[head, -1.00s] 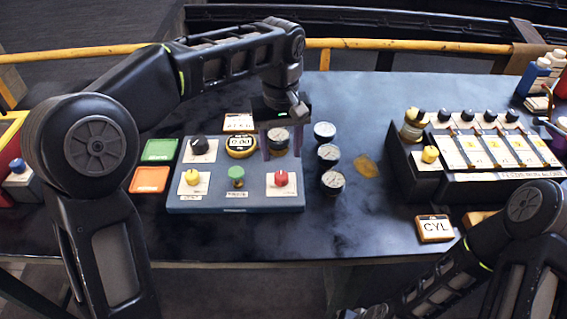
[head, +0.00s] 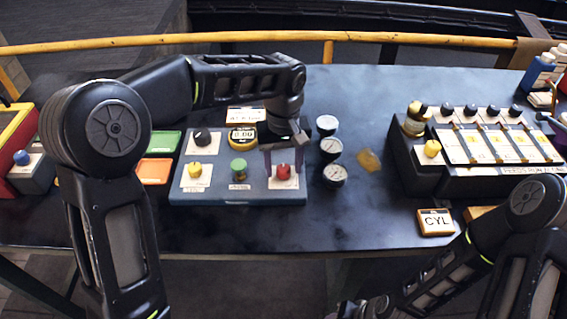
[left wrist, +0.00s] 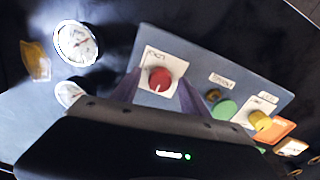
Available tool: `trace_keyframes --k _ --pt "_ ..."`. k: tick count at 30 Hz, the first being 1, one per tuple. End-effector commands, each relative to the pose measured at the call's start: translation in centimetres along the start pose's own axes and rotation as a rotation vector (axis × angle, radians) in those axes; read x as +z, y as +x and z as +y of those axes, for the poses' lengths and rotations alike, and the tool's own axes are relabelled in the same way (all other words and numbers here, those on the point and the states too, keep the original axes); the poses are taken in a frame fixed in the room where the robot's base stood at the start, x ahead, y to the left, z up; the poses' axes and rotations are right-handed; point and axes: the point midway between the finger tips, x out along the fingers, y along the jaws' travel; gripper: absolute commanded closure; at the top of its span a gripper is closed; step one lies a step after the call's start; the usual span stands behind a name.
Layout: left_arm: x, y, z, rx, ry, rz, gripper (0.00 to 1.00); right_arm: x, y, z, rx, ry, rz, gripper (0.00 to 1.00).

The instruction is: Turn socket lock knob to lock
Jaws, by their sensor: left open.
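A blue-grey control panel (head: 250,196) lies on the dark table. It carries a red knob (head: 284,173) on a white plate, a green knob (head: 239,168), a yellow knob (head: 195,170) and a black knob (head: 202,138). The labels are too small to read, so I cannot tell which is the socket lock knob. My left gripper (head: 283,160) is open, with one finger on each side of the red knob. In the left wrist view the red knob (left wrist: 160,80) shows a white pointer mark between the finger tips; contact cannot be told.
Several round gauges (head: 330,149) stand just right of the panel. A dark lever rack (head: 490,150) and a CYL tile (head: 435,222) are farther right. Green (head: 165,141) and orange (head: 154,171) tiles lie left. A yellow rail (head: 180,39) runs behind the table.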

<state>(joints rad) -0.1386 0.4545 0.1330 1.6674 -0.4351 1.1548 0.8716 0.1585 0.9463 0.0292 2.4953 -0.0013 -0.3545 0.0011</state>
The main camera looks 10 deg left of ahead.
Motion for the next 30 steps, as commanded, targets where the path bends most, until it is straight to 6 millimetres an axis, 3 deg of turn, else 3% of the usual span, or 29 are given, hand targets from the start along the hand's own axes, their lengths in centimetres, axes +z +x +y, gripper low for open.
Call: trace_keyframes --k 4,23,30 --pt "0.00 0.00 0.00 0.000 0.000 0.000 0.48 0.00 0.01 0.00 0.000 0.000 0.000 0.64" --pt "0.01 -0.03 0.00 0.000 0.000 -0.001 0.99 0.01 0.01 0.00 0.000 0.000 0.000 0.64" --pt "0.01 -0.04 0.00 0.000 0.001 -0.001 1.00 0.01 0.00 0.00 0.000 0.000 0.000 0.64"
